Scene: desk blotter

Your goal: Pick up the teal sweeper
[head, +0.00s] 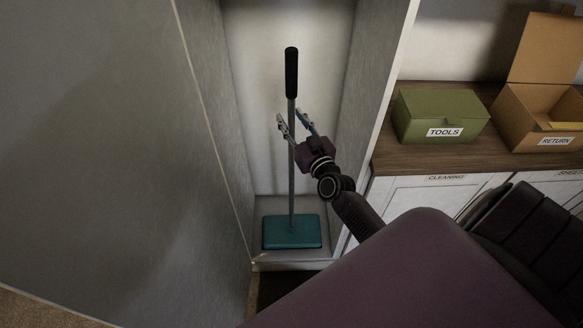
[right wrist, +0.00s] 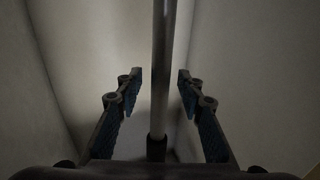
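The teal sweeper stands upright in a narrow open cabinet in the head view, with a flat teal base (head: 292,231), a thin grey pole and a black grip (head: 291,73) at the top. My right gripper (head: 296,121) is at the pole's upper half, below the black grip. In the right wrist view the pole (right wrist: 162,75) runs between the two open fingers of the gripper (right wrist: 159,88), with a gap on both sides. The fingers do not appear to touch it. My left gripper is not in view.
The cabinet's side walls (head: 213,100) stand close on the left and right. On the right, a wooden counter (head: 440,157) holds a green TOOLS box (head: 440,113) and an open cardboard RETURN box (head: 535,130). Cupboard doors are below.

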